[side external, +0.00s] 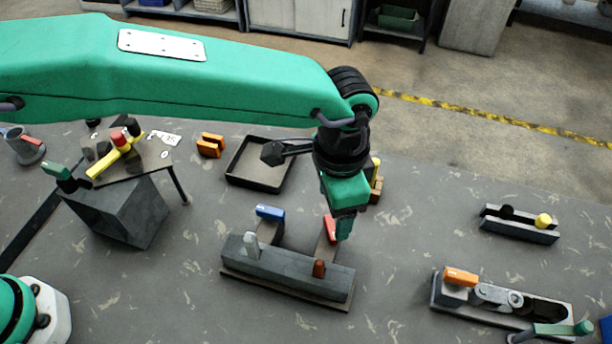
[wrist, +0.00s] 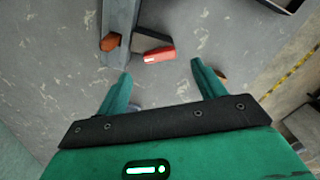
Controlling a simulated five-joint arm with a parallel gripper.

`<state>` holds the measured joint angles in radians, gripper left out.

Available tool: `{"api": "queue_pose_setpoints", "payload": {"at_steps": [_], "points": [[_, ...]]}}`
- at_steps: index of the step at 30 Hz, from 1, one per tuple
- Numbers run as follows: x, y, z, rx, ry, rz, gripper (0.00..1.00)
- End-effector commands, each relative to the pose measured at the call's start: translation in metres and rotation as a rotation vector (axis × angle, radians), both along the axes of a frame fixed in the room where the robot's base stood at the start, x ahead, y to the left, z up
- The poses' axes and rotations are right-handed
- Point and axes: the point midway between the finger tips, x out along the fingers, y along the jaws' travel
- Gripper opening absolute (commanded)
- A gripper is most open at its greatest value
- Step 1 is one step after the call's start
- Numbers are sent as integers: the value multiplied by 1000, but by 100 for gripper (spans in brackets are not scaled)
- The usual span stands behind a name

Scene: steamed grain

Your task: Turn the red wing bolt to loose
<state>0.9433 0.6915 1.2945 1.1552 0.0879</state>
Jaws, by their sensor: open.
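The red wing bolt (side external: 330,230) shows as a red block on a dark grey arm at the right back of a long grey block fixture (side external: 290,268). In the wrist view the red wing bolt (wrist: 159,55) lies just beyond and between my fingertips, its dark arm running left to the fixture (wrist: 119,25). My gripper (side external: 344,227) points down close by the bolt and partly overlaps it in the side view. In the wrist view my gripper (wrist: 161,70) is open, with nothing between its fingers.
The fixture also carries a blue block (side external: 270,212), a pale knob (side external: 251,244) and a red-brown knob (side external: 319,268). A black tray (side external: 232,178) lies behind. Fixtures with a yellow knob (side external: 543,220) and an orange block (side external: 460,277) stand right. Open table lies between.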

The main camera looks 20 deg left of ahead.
Motion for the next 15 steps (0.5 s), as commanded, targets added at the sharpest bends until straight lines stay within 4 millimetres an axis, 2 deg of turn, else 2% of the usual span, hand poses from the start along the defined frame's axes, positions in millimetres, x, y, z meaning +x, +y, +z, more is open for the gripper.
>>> {"api": "queue_pose_setpoints", "payload": {"at_steps": [6, 15], "points": [[0, 0, 19, -1, -1, 0, 69], [0, 0, 22, 0, 0, 0, 69]]}}
